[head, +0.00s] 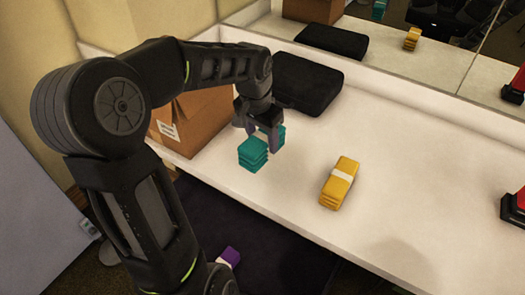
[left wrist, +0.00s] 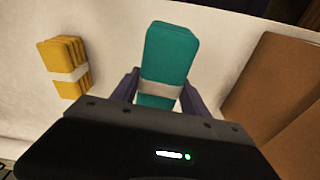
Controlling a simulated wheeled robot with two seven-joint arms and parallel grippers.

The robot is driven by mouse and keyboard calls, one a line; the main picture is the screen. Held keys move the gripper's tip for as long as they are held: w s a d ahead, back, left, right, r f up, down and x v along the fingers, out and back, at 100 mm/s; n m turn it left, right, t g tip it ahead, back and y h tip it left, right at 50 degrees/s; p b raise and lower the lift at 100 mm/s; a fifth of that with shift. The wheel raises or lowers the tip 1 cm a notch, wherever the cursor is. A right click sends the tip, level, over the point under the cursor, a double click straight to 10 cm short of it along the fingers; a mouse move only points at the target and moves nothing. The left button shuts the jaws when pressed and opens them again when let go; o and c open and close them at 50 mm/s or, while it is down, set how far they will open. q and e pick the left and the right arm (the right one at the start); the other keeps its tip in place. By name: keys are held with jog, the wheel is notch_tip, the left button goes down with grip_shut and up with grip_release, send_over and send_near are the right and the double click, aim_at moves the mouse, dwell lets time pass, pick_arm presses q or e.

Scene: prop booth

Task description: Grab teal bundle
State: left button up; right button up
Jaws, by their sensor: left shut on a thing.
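The teal bundle (head: 254,152) has a pale band around its middle and is at the left part of the white counter in the head view. My left gripper (head: 262,141) reaches down over it and is shut on it around the band. In the left wrist view the teal bundle (left wrist: 172,52) stands out between the two fingers of the left gripper (left wrist: 160,92). I cannot tell whether the bundle touches the counter. My right gripper is in neither view.
A yellow bundle (head: 340,182) lies on the counter to the right. A cardboard box (head: 190,122) and a black case (head: 306,84) stand behind. A red object (head: 514,208) is at the right edge. A purple bundle (head: 229,257) is below the counter.

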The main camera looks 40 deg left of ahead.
pick_arm(q)
jog(key=shift+r, duration=1.05)
